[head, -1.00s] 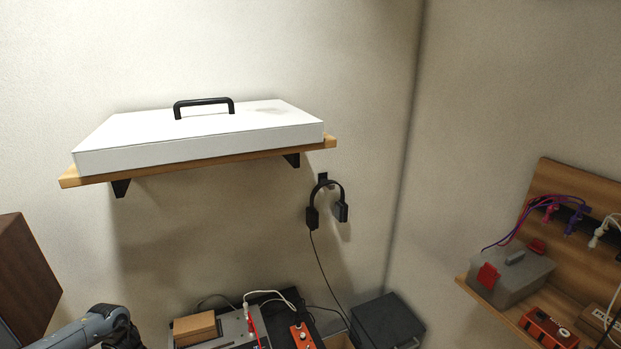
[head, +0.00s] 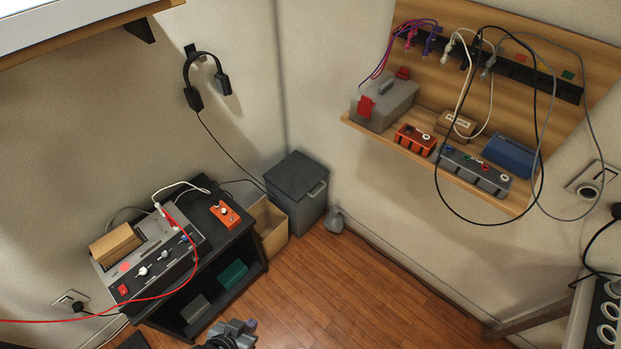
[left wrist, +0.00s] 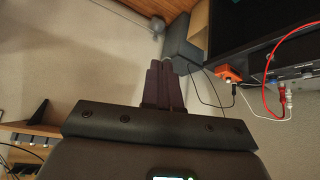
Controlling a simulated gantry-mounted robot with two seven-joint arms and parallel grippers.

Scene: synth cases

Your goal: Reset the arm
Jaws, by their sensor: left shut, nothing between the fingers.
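My left gripper (head: 236,332) shows only in part at the bottom edge of the head view, in front of the wooden floor. In the left wrist view its two dark fingers (left wrist: 163,84) are together, with nothing between them. The gripper appears apart from the black cabinet (head: 252,271), which stands above and to its left in the head view. My right gripper is in neither view.
A grey synth case (head: 163,262) with red and white cables sits on the cabinet. A grey box (head: 297,190) and a cardboard box (head: 269,232) stand in the corner. A wooden wall shelf (head: 440,175) carries pedals and hanging cables. The wooden floor (head: 345,290) is largely clear.

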